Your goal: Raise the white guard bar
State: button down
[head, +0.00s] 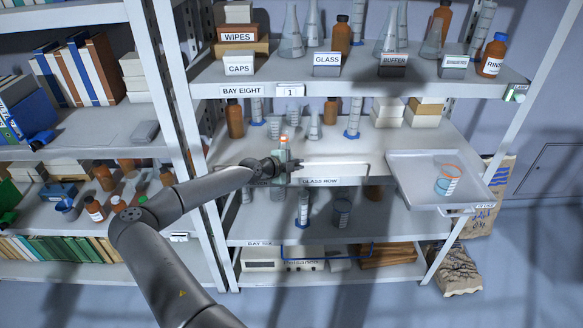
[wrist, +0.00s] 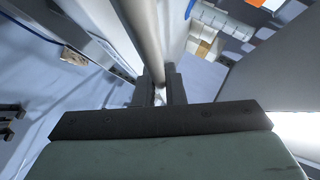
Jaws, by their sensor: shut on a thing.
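The white guard bar (head: 336,165) runs across the front of the middle shelf, just above the GLASS ROW label, in the head view. My gripper (head: 292,167) is at the bar's left part and shut on it. In the wrist view the pale round bar (wrist: 143,32) runs down between the two dark fingers (wrist: 160,90) of my gripper. The exact contact is partly hidden by the fingers and the gripper body.
Bottles, cylinders and flasks stand on the shelf behind the bar. A small bottle with an orange cap (head: 283,142) stands just behind my gripper. A grey tray (head: 420,190) with a beaker (head: 447,180) juts out at the right. The floor in front is clear.

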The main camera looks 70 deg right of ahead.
jog(key=shift+d+r, duration=0.1)
jog(key=shift+r, duration=0.1)
jog(key=c, duration=1.5)
grip_release()
jog(key=shift+d, duration=0.1)
jog(key=shift+f, duration=0.1)
jog(key=shift+w+a, duration=0.15)
jog(key=shift+a, duration=0.05)
jog(key=b+v, duration=0.3)
jog(key=v, duration=1.4)
jog(key=shift+b, duration=0.3)
